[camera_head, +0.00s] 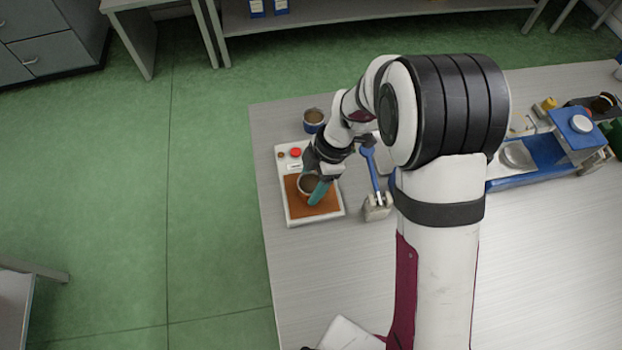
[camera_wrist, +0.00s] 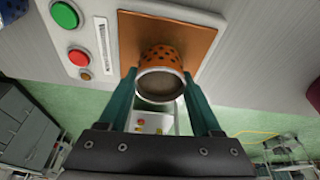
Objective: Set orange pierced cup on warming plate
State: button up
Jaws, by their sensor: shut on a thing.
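The orange pierced cup (camera_wrist: 162,58) has dark holes in its wall and a pale metal rim. My gripper (camera_wrist: 160,76) is shut on it, with one teal finger on each side. In the head view the cup (camera_head: 308,186) is over the warming plate (camera_head: 327,207), a brown-orange square on a white base. The plate (camera_wrist: 196,40) also shows behind the cup in the wrist view. I cannot tell whether the cup's bottom touches it. My gripper (camera_head: 315,188) partly hides the cup in the head view.
A blue cup (camera_head: 314,118) stands just behind the plate's base. A blue-handled tool (camera_head: 371,172) in a small stand (camera_head: 377,208) is close on the right. A blue machine (camera_head: 545,157) stands far right. The table (camera_head: 320,270) is clear in front of the plate.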

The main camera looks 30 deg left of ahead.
aim_at(311, 191)
jog(key=o, duration=1.6)
jog(key=shift+c, duration=0.2)
notch_tip(311, 191, up, 7)
